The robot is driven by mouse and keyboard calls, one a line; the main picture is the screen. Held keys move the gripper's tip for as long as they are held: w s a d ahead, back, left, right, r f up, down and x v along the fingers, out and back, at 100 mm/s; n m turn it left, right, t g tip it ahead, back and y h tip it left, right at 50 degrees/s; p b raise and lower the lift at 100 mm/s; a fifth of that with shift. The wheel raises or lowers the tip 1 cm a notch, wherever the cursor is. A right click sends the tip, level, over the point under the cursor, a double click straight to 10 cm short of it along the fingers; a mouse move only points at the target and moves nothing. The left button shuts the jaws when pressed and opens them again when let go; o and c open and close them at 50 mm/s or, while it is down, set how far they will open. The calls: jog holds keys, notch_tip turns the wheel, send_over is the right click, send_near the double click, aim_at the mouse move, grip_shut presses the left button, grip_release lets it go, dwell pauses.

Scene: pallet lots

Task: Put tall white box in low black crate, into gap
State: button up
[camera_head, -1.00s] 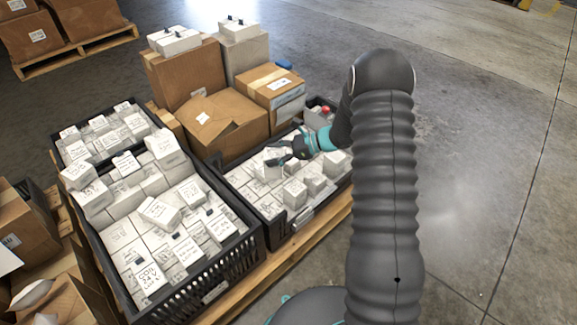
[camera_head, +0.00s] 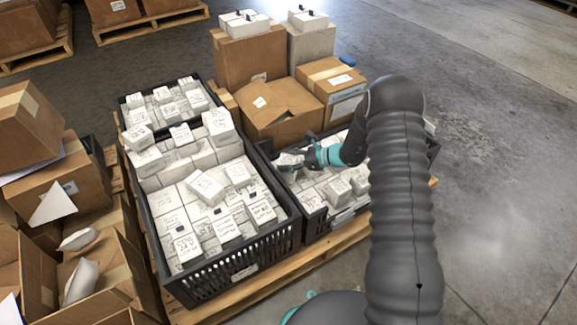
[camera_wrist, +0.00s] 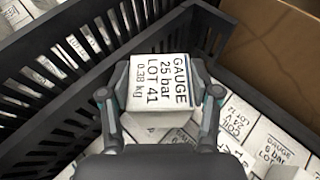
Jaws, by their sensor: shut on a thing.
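A white box (camera_wrist: 160,80) labelled "GAUGE 25 bar LOT 41" is between the fingers of my gripper (camera_wrist: 160,95), which is shut on it. In the head view my gripper (camera_head: 291,163) is at the far left part of the low black crate (camera_head: 313,228), and the held box is hard to make out there. In the wrist view the box is near a corner of the black crate walls (camera_wrist: 262,103), with white boxes below and to the right. Its underside is hidden, so I cannot tell whether it touches anything.
A taller-filled black crate (camera_head: 232,275) of white boxes stands close on the left. Cardboard boxes (camera_head: 276,108) stand just behind the low crate. Open cartons (camera_head: 100,255) are at the far left. The floor (camera_head: 500,170) to the right is clear.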

jog(key=shift+f, duration=1.3)
jog(key=shift+f, duration=0.1)
jog(key=shift+f+b, duration=0.15)
jog(key=shift+b, duration=0.15)
jog(key=o, duration=1.5)
